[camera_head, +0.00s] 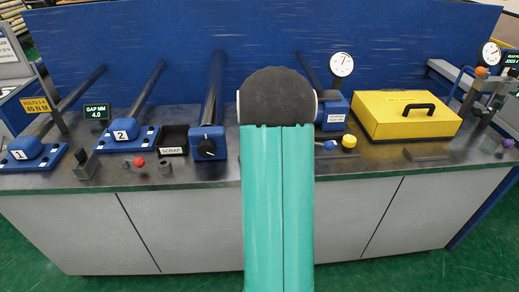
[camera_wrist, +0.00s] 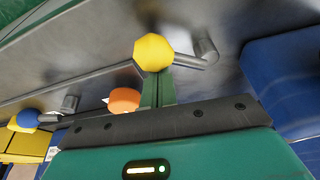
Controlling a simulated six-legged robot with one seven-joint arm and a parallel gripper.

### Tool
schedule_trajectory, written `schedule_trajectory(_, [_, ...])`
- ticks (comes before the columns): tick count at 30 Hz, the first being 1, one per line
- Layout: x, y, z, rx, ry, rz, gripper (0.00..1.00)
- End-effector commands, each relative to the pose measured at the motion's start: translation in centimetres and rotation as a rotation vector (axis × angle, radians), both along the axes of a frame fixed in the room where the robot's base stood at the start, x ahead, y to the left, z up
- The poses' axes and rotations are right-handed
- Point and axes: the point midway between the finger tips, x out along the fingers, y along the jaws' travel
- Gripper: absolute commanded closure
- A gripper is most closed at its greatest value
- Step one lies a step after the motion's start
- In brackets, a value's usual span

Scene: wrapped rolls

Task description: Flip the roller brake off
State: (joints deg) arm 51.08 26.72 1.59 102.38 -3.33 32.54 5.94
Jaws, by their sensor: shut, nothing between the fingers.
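In the wrist view, my gripper (camera_wrist: 158,88) is shut and empty, its green fingers right beside a yellow ball knob (camera_wrist: 153,50). I cannot tell whether they touch it. The knob sits at the end of a grey bent rod that runs to a short post at its right. An orange knob (camera_wrist: 124,99) is partly hidden beside the fingers, and a blue knob (camera_wrist: 26,119) is farther left on a rod. No readable label marks the roller brake, so I cannot tell which lever it is. In the head view, my arm hides the gripper; a yellow knob (camera_head: 349,141) shows right of the arm.
A yellow case (camera_head: 407,115) with a black handle stands right on the bench (camera_head: 390,158). Blue blocks numbered 1 (camera_head: 27,150) and 2 (camera_head: 127,132), and a SCRAP bin (camera_head: 173,140), stand left. A dial gauge (camera_head: 342,65) rises behind. A blue panel (camera_head: 160,40) closes the back.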

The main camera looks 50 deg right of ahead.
Motion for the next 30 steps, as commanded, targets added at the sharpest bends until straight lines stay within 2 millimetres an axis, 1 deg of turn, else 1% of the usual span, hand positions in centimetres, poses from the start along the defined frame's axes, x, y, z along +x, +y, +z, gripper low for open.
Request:
schedule_trajectory(1, [0.0, 0.6, -0.1, 0.001, 0.004, -0.037, 1.0])
schedule_trajectory(10, [-0.4, 2.4, -0.2, 0.002, 0.005, -0.323, 1.0])
schedule_trajectory(21, [-0.2, 4.6, -0.2, 0.001, 0.006, -0.664, 1.0])
schedule_trajectory(27, [0.1, 5.4, -0.2, 0.001, 0.005, -0.812, 1.0])
schedule_trajectory(30, [0.2, 5.7, -0.2, 0.002, 0.003, -0.84, 1.0])
